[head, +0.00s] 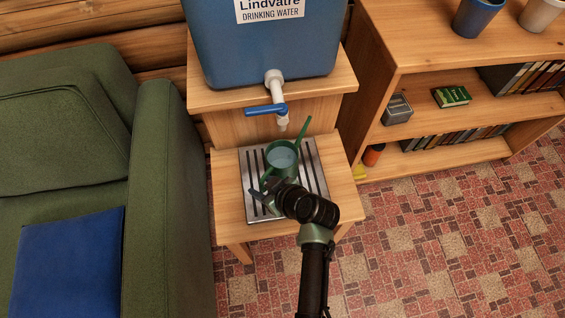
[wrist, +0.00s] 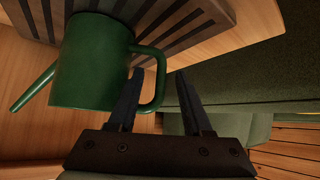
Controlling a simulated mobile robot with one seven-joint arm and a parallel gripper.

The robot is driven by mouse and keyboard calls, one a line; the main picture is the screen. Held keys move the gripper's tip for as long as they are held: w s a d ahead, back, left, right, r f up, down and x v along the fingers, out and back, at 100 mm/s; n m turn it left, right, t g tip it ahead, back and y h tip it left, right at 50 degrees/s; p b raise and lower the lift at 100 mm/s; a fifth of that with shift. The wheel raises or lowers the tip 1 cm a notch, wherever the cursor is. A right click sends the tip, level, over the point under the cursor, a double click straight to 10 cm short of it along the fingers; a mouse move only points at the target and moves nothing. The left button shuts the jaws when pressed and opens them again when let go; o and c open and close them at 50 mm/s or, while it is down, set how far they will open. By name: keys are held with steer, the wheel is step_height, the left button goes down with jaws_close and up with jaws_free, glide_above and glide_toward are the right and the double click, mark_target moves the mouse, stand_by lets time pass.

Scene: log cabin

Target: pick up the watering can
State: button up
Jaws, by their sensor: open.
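The green watering can (head: 283,157) stands upright on the slatted metal drip tray (head: 316,176), with its spout pointing up and to the right. Its open top shows a pale, bluish surface inside. My gripper (head: 262,196) is at the near side of the can, by its handle. In the wrist view the can (wrist: 88,65) is on the left, and its handle loop reaches toward my gripper (wrist: 160,82). The two fingers are open. One finger overlaps the handle loop in the picture, and the handle's outer bar shows between the fingers. I cannot tell whether they touch.
A blue drinking water container (head: 262,50) with a white tap (head: 276,85) and blue lever stands above the tray. A green armchair (head: 155,180) is close on the left. A wooden shelf (head: 400,60) stands on the right. Tiled floor (head: 440,240) is free at the lower right.

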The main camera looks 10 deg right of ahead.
steer(key=x, duration=0.4)
steer(key=shift+s+b, duration=0.1)
steer(key=shift+b, duration=0.3)
jaws_close()
stand_by(0.9)
steer(key=shift+r, duration=0.15)
